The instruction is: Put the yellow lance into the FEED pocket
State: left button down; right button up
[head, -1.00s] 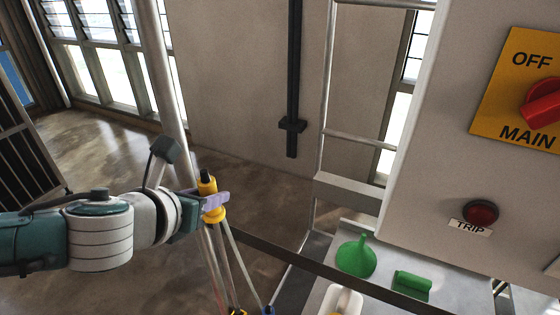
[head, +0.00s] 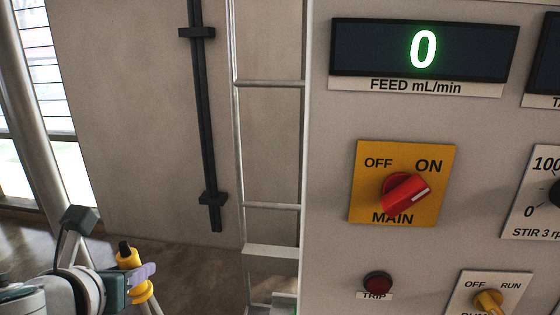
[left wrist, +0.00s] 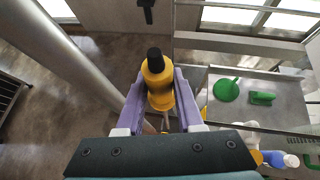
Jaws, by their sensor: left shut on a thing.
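The yellow lance (head: 128,258) has a yellow collar and a black cap, with a thin pale shaft below. My left gripper (head: 139,273) is shut on it at the lower left of the head view, its purple fingers around the collar. In the left wrist view the lance (left wrist: 158,78) stands between the fingers of the left gripper (left wrist: 157,90), black cap up; its lower end is hidden. I cannot make out the FEED pocket in either current view. My right gripper is not in view.
A control panel (head: 330,150) fills the right, with a FEED display (head: 424,50) reading 0 and a red MAIN switch (head: 405,193). The wrist view shows a grey tray table (left wrist: 290,82) with a green funnel (left wrist: 226,89) and green block (left wrist: 263,98).

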pick_arm(q)
jog(key=w+d+r, duration=0.3)
jog(key=d+r, duration=0.3)
jog(key=r, duration=0.4)
jog(key=w+d+r, duration=0.2)
jog(key=d+r, duration=0.5)
jog(key=r, duration=0.3)
jog(key=s+d+r+m+h, duration=0.1)
jog(key=s+d+r, duration=0.3)
jog(key=s+r, duration=0.8)
jog(key=shift+s+m+h, duration=0.3)
jog(key=shift+s, duration=0.25)
